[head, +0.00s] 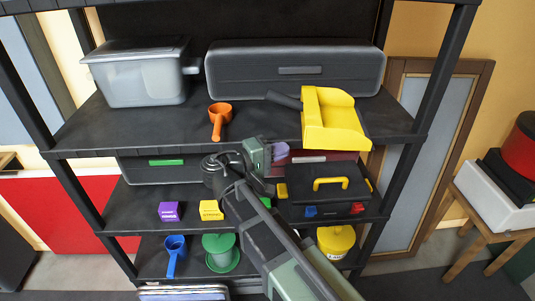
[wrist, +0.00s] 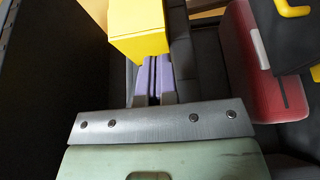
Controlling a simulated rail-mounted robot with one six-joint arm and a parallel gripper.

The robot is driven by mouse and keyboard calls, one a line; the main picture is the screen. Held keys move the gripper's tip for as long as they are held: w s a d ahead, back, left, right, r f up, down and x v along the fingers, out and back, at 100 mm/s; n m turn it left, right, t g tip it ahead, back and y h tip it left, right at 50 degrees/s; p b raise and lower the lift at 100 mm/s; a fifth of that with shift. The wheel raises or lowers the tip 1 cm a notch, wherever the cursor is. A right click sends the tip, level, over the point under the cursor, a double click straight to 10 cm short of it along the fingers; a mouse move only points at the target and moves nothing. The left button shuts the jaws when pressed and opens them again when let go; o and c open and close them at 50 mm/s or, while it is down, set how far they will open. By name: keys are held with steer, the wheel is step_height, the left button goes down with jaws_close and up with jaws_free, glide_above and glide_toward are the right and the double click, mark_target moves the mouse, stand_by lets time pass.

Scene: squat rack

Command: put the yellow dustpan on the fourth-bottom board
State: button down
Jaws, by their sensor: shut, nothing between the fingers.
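The yellow dustpan (head: 334,122) lies on the board that holds the grey bin and the long dark case. It is near the right front edge, with its dark handle pointing left. My gripper (head: 280,152) is below and left of it, in front of the board's front edge, and apart from it. In the wrist view my gripper's lavender fingers (wrist: 153,78) are together with nothing between them.
A black toolbox (head: 325,188) with a yellow handle stands below the dustpan, beside a red case (wrist: 262,65). An orange scoop (head: 219,118) sits left of the dustpan. Purple (head: 169,211) and yellow (head: 211,210) boxes stand on the lower board.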

mark_target(305, 146)
steer(key=shift+x, duration=1.9)
steer(key=shift+s+d, duration=0.3)
steer(key=shift+d, duration=0.75)
steer(key=shift+a, duration=0.1)
